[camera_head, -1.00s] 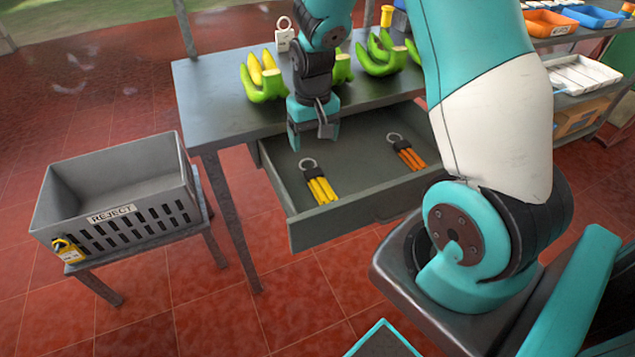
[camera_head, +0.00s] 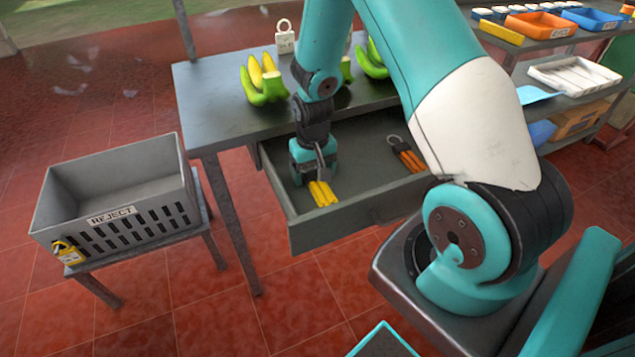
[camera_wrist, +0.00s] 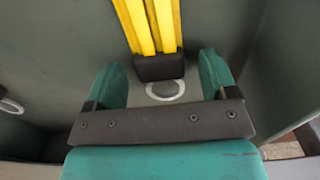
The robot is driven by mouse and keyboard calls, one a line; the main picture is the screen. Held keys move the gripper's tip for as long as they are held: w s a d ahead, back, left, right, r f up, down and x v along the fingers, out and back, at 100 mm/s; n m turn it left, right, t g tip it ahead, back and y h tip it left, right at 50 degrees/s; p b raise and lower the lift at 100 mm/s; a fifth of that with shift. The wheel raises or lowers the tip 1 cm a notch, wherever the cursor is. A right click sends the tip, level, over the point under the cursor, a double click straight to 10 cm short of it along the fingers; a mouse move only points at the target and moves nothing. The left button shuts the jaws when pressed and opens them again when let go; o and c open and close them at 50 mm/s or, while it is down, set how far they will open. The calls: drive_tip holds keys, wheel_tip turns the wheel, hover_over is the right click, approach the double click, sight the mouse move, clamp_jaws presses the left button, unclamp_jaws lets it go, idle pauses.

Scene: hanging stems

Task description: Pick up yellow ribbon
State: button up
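The yellow ribbon (camera_head: 322,194) lies in the open drawer, its strips pointing toward the drawer front. In the wrist view its yellow strips (camera_wrist: 153,22) run up from a black clasp with a pale ring below it. My gripper (camera_head: 315,180) is lowered into the drawer over the ring end and hides that end in the head view. In the wrist view the two teal fingers (camera_wrist: 162,80) are spread apart, with the clasp and ring between them and clear space on both sides. An orange ribbon (camera_head: 408,157) lies to the right in the same drawer.
The drawer (camera_head: 370,203) has raised walls around my gripper. Green and yellow bananas (camera_head: 262,82) stand on the table above. A grey REJECT crate (camera_head: 115,195) stands on a low stand at left. Shelves with trays are at the right.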

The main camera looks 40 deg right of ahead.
sight(313, 173)
drive_tip(key=c, duration=0.9)
drive_tip(key=shift+c, duration=0.2)
wheel_tip(313, 173, up, 20)
drive_tip(key=p, duration=0.1)
